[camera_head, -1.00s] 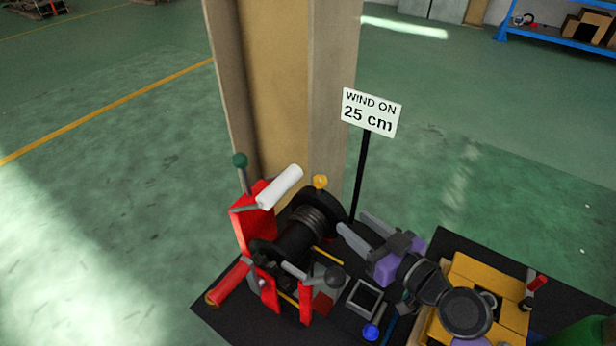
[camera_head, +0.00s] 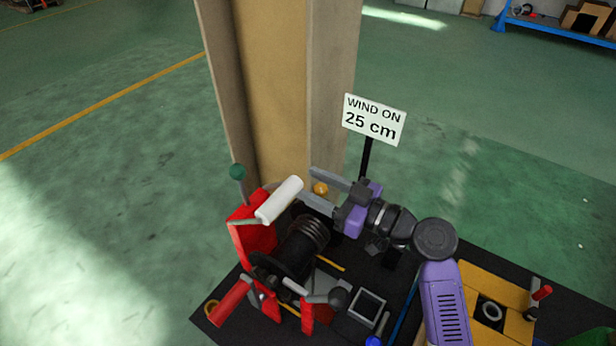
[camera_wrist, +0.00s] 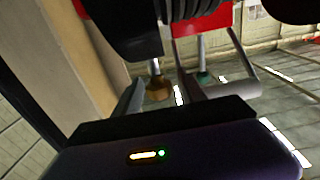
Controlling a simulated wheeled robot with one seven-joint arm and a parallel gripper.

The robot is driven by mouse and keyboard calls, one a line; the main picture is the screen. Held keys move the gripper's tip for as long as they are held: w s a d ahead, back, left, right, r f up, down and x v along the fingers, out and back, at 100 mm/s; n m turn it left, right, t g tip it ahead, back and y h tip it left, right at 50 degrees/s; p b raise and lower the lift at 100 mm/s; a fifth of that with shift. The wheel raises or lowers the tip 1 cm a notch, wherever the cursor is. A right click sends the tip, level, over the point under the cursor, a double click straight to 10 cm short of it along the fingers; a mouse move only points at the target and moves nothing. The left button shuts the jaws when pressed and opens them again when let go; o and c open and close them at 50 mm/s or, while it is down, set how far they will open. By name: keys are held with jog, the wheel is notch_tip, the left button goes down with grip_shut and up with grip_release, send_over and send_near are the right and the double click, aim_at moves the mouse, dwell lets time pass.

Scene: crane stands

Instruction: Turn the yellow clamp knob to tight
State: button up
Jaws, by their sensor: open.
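The yellow clamp knob (camera_head: 320,188) stands behind the winch drum (camera_head: 304,240), close to the tan column. My gripper (camera_head: 306,186) is open, with its two grey fingers pointing left, one on the far side and one on the near side of the knob in the head view. In the wrist view the knob (camera_wrist: 158,88) shows as a brownish-yellow piece on a grey stem between the open fingers (camera_wrist: 160,95), nearer the left one. Whether a finger touches it I cannot tell.
A "WIND ON 25 cm" sign (camera_head: 374,120) stands behind. A yellow block (camera_head: 480,275) lies right; the tan column (camera_head: 275,90) rises close behind the knob.

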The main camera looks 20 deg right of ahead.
jog(key=shift+w+a, duration=0.4)
jog(key=shift+w, duration=0.15)
grip_shut()
